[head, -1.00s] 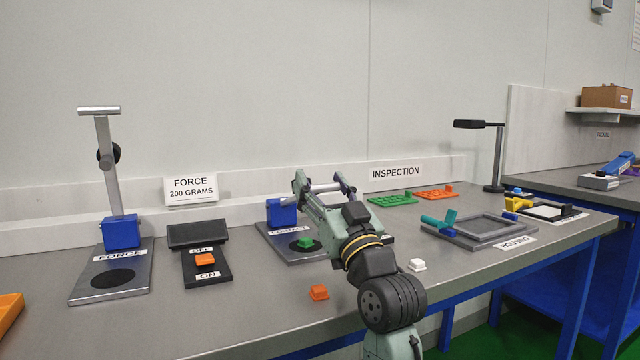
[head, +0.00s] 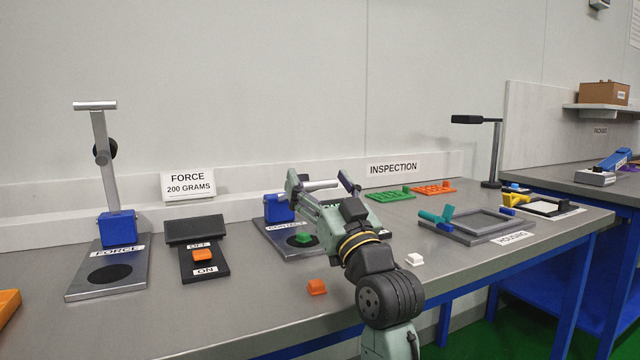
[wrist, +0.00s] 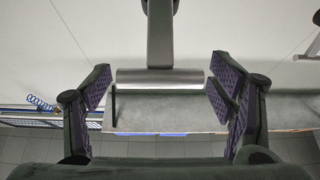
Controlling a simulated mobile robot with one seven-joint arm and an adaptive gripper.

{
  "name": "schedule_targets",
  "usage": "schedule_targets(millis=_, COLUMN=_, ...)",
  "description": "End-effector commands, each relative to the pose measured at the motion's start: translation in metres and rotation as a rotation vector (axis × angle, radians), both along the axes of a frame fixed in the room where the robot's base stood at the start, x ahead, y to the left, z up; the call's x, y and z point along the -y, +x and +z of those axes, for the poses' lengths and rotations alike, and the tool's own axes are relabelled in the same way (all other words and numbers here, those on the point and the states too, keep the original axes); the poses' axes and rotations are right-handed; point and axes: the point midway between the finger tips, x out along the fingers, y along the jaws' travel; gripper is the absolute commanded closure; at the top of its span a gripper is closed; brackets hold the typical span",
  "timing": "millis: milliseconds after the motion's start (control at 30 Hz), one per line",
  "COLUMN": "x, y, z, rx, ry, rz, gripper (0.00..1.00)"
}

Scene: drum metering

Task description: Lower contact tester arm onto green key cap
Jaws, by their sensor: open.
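The contact tester has a blue block (head: 279,208) on a dark base plate. The green key cap (head: 303,239) sits on the plate's black round spot. The tester's arm is raised, and its silver crossbar handle (head: 322,185) shows at its top; the arm's lower part is largely hidden behind my gripper. My gripper (head: 320,183) is open around this handle, one finger near each end. In the wrist view the handle (wrist: 160,78) lies crosswise between the open fingers of my gripper (wrist: 163,95), with small gaps at both ends.
A force tester (head: 118,228) with a raised T-arm stands at the left, beside a black ON/OFF switch (head: 204,262). An orange key cap (head: 317,287) and a white key cap (head: 414,260) lie near the front edge. A grey housing frame (head: 477,225) is to the right.

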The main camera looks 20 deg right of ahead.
Motion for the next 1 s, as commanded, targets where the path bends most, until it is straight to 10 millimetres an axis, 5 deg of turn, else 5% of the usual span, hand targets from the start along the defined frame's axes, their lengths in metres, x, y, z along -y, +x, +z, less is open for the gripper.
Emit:
schedule_targets(millis=267, x=0.002, y=-0.015, z=-0.009, rx=0.0, ry=0.001, rz=-0.002, gripper=0.23)
schedule_targets(millis=700, x=0.005, y=-0.113, z=-0.014, rx=0.002, ry=-0.001, rz=-0.003, gripper=0.23)
schedule_targets(millis=1000, x=0.005, y=-0.145, z=-0.015, rx=0.0, ry=0.0, rz=0.0, gripper=0.23)
